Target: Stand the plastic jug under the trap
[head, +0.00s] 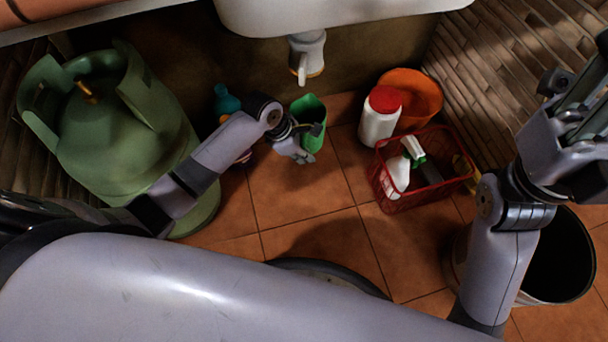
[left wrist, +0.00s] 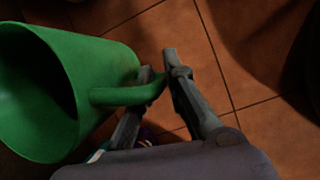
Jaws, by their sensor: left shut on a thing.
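The green plastic jug (head: 309,109) is in the middle of the head view, below the trap in the picture. My left gripper (head: 308,144) is shut on the jug's handle; the left wrist view shows the fingers (left wrist: 162,78) at the handle and the jug's open mouth (left wrist: 38,95) at left. I cannot tell whether the jug touches the floor. The white trap (head: 306,55) hangs under the basin, apart from the jug. My right gripper (head: 590,105) is at the right edge, partly cut off, and its fingers are unclear.
A green gas cylinder (head: 120,125) stands at left, with a blue bottle (head: 226,101) behind my left arm. At right are a white red-capped container (head: 379,118), an orange bucket (head: 424,92), a red basket (head: 395,206) and a dark bin (head: 562,258). The middle floor tiles are bare.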

